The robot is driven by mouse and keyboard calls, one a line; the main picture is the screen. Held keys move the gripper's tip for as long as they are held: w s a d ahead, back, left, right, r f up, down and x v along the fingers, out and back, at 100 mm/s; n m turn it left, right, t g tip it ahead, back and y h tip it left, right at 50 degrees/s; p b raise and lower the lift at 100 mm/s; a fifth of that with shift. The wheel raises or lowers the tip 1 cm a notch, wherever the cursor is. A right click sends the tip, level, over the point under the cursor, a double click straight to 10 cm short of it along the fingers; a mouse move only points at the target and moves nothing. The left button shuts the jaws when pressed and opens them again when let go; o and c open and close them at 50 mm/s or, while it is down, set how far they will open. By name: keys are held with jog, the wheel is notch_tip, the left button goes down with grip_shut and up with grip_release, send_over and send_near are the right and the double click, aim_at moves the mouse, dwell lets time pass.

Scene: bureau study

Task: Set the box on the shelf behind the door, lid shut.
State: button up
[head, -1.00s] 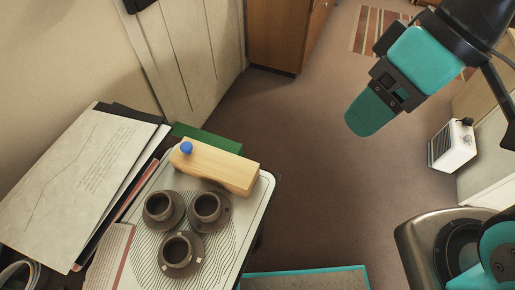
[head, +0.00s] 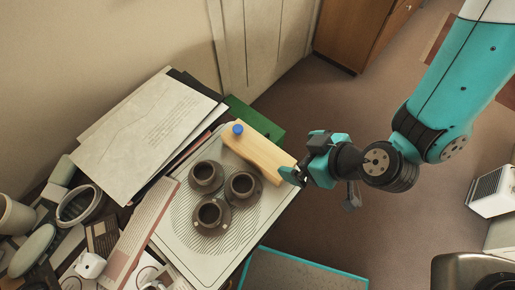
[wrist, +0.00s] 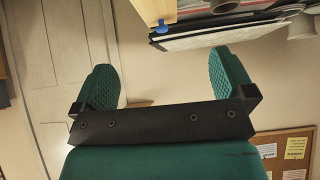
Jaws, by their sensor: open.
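The box (head: 262,155) is a long pale wooden block shape with a blue knob (head: 238,129) near its far left end. It lies on the pale ribbed tray top beside several dark cups, and no open lid shows. My gripper (head: 304,167) is at the box's near right end, overlapping its edge in the head view; whether it touches cannot be told. In the wrist view my gripper (wrist: 165,80) has its two green fingers wide apart with nothing between them. A corner of the box (wrist: 155,8) shows above them. No shelf can be made out.
Papers and folders (head: 150,130) lie left, with clutter at lower left. A brown wooden cabinet (head: 350,35) stands at the back.

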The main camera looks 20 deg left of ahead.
jog(key=f+b, duration=0.2)
jog(key=b, duration=0.1)
send_near(258, 147)
jog(key=x, duration=0.3)
jog(key=shift+s+a+f, duration=0.15)
jog(key=shift+s+f, duration=0.15)
jog(key=shift+w+p+x, duration=0.15)
jog(key=shift+p+x, duration=0.15)
jog(key=shift+x, duration=1.2)
jog(key=shift+w+p+x, duration=0.15)
jog(key=shift+p+x, duration=0.1)
jog(key=shift+x, duration=1.3)
jog(key=shift+r, duration=0.1)
jog(key=c, duration=1.1)
jog(key=shift+c, duration=0.2)
jog(key=shift+r, duration=0.15)
notch_tip(258, 147, up, 20)
jog(key=shift+d+b, duration=0.2)
jog(key=shift+b, duration=0.1)
